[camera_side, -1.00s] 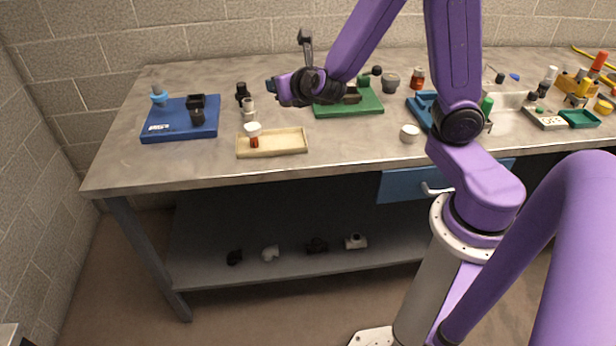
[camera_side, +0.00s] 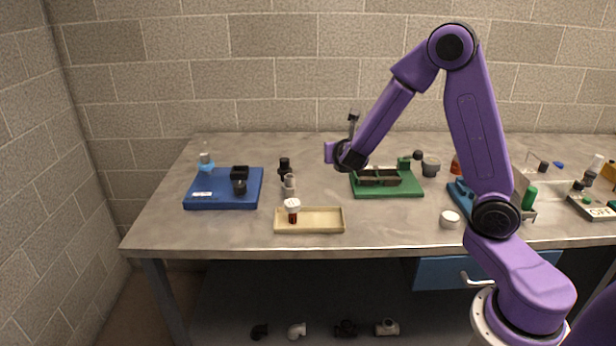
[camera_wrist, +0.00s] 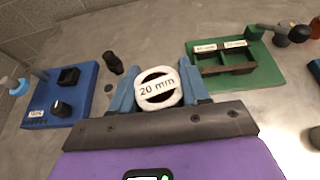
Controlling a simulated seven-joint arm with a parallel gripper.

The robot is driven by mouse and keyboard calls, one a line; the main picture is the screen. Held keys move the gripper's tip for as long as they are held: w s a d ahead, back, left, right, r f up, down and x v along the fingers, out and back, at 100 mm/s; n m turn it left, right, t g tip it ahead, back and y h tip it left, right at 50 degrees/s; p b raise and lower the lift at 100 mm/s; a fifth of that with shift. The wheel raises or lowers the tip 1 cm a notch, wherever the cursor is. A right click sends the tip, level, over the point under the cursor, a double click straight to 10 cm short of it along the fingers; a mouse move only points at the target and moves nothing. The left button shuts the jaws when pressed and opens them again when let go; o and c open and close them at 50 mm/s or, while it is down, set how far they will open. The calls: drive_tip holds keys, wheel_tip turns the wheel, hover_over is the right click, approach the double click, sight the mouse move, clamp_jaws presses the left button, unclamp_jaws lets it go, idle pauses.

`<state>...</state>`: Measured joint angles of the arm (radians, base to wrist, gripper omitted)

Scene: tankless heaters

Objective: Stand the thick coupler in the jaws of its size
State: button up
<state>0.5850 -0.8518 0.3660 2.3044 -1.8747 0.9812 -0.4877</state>
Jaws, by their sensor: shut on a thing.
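My gripper (camera_wrist: 158,92) has its blue fingers shut on a white round coupler (camera_wrist: 157,91) marked "20 mm", with a dark opening in its face. In the side view my gripper (camera_side: 332,152) is raised, left of the green fixture, and the held coupler is hidden there. The green fixture (camera_side: 402,189) carries brown jaws (camera_side: 378,176) on its top. In the wrist view the fixture (camera_wrist: 262,77) lies to the right, apart from the coupler. Its jaws (camera_wrist: 226,69) form two bays with white labels, too small to read surely.
A blue board (camera_side: 212,203) with black fittings stands at the left. A cream tray (camera_side: 325,221) holds a white-topped, red-brown piece (camera_side: 292,207). Black (camera_side: 284,165) and grey (camera_side: 289,184) upright fittings stand behind it. A white cap (camera_side: 450,219) lies at front right. Bench between board and fixture is partly clear.

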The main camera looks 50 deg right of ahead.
drive_tip(key=d+f+m+g+h, duration=0.2)
drive_tip(key=d+m+g, duration=0.1)
drive_tip(key=d, duration=0.6)
drive_tip(key=w+d+f, duration=0.2)
drive_tip(key=w+f, duration=0.1)
drive_tip(key=w, duration=0.1)
drive_tip(key=w+d+f, duration=0.2)
drive_tip(key=w+f, duration=0.1)
drive_tip(key=w, duration=0.1)
drive_tip(key=w+d+f, duration=0.2)
drive_tip(key=w+f, duration=0.1)
drive_tip(key=w, duration=0.2)
drive_tip(key=shift+d, duration=0.1)
drive_tip(key=shift+w+d+f, duration=0.1)
drive_tip(key=shift+w+f, duration=0.05)
drive_tip(key=shift+f, duration=0.8)
drive_tip(key=shift+w+f, duration=0.15)
drive_tip(key=shift+f, duration=0.8)
drive_tip(key=shift+f, duration=0.1)
drive_tip(key=o, duration=1.2)
drive_tip(key=shift+c, duration=0.2)
